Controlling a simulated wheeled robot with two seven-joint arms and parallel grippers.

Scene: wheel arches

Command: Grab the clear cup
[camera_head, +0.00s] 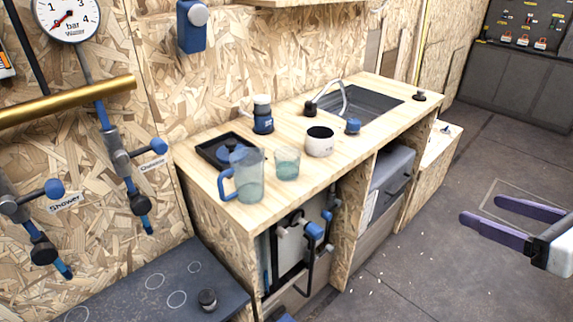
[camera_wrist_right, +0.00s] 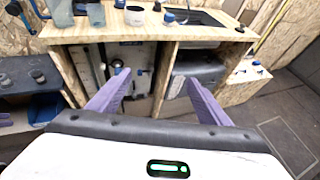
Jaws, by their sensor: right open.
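The clear cup (camera_head: 288,163) is a greenish see-through tumbler standing upright on the wooden counter, between a clear jug with a blue handle (camera_head: 247,176) and a white speckled mug (camera_head: 319,141). In the right wrist view the cup (camera_wrist_right: 96,14) shows at the top edge, partly cut off. My right gripper (camera_head: 482,209) is open and empty, with purple fingers, over the floor to the right of the counter and well apart from the cup. Its fingers (camera_wrist_right: 158,80) point toward the counter front. My left gripper is not in view.
The counter (camera_head: 240,212) also holds a black tray (camera_head: 212,152), a blue-and-white canister (camera_head: 262,115), a blue-topped item (camera_head: 353,126) and a sink (camera_head: 362,101) with a faucet. Open shelves lie below. A dark bench (camera_head: 130,290) stands lower left.

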